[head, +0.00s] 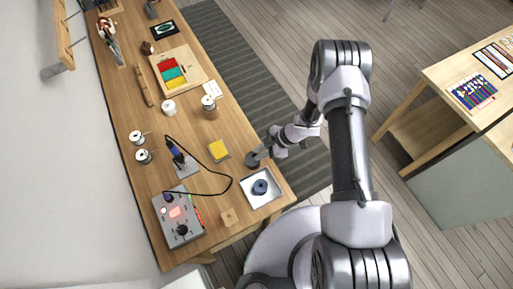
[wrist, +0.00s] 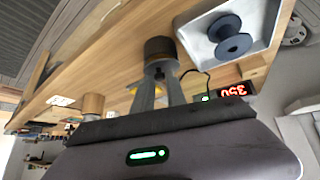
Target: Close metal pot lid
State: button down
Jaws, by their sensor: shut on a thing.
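My gripper (head: 262,154) is at the right edge of the wooden workbench, beside the white tray. Its fingers (wrist: 160,88) are shut on a dark grey round metal piece (wrist: 160,50), which also shows in the head view (head: 252,160). The piece looks like a short cylinder with a darker band. I cannot tell whether it is the pot or its lid, or whether it touches the bench. Its far side is hidden. A small pot-like jar (head: 209,103) stands farther up the bench, away from my gripper.
The white tray (head: 276,197) holds a dark blue spool (head: 260,187). A small wooden block (head: 228,217) sits near the front.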

jog(key=shift+w+d+f+g+y+b, duration=0.2)
jog(key=shift+f+y+b, duration=0.15)
jog(key=shift+b, duration=0.25)
jog(key=shift+w+d+f+g+y+b, duration=0.1)
jog(key=shift+d+f+g+y+b, duration=0.1)
jog(key=shift+f+y+b, duration=0.3)
jog(key=shift+r, duration=0.2)
jog(key=shift+s, duration=0.1)
jog(key=c, duration=1.3)
grip_release()
jog(key=shift+c, duration=0.2)
jog(key=v, duration=1.7)
jog(key=shift+r, duration=0.2)
